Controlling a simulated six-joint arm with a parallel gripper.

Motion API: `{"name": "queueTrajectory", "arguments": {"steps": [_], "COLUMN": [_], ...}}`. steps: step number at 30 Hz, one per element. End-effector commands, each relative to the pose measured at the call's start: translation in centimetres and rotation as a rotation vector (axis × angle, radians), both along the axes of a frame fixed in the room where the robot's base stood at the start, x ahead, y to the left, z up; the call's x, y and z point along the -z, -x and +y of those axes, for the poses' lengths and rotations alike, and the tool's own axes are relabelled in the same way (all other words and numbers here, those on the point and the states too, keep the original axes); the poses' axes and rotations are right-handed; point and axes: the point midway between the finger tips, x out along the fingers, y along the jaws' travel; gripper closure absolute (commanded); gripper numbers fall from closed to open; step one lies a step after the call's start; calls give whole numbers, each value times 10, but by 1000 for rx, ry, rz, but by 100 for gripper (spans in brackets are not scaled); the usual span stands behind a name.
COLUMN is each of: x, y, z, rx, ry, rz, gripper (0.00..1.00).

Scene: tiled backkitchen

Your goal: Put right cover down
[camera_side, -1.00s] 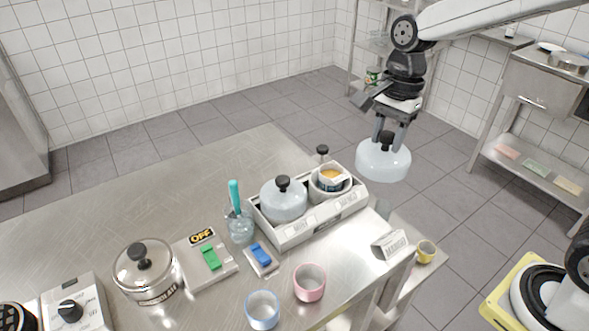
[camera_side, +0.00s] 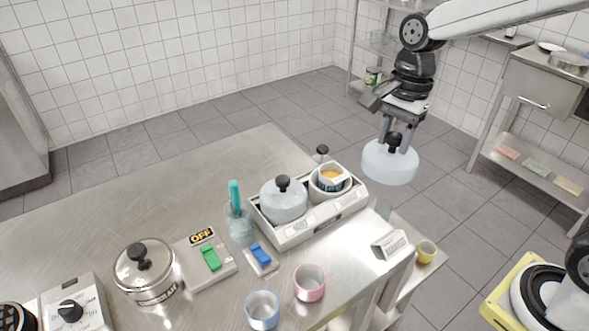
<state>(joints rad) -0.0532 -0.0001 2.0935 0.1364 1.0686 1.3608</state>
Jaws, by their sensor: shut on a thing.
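My gripper (camera_side: 394,140) is shut on the black knob of the right cover (camera_side: 389,164), a pale translucent dome. It holds the cover level in the air, to the right of the two-well holder (camera_side: 285,240) and apart from it. The right well (camera_side: 330,184) of the holder is uncovered and shows a container with orange contents (camera_side: 331,175). The left well has a similar pale cover (camera_side: 283,200) with a black knob sitting on it.
A small sign block (camera_side: 391,244) stands near the table's right edge. A pink cup (camera_side: 309,282) and a blue cup (camera_side: 262,309) stand in front. A jar with a teal utensil (camera_side: 238,224) is left of the holder. A lidded pot (camera_side: 146,270) stands further left.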

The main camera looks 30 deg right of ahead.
Motion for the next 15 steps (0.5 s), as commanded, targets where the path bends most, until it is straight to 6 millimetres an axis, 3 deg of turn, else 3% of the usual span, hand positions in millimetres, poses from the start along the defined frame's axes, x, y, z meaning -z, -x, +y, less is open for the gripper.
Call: {"name": "queueTrajectory", "arguments": {"steps": [8, 15], "x": [27, 70], "y": [-1, 5], "z": [26, 66], "rx": [-7, -7], "ry": [-2, -2], "rz": [5, 7], "gripper": [100, 100]}}
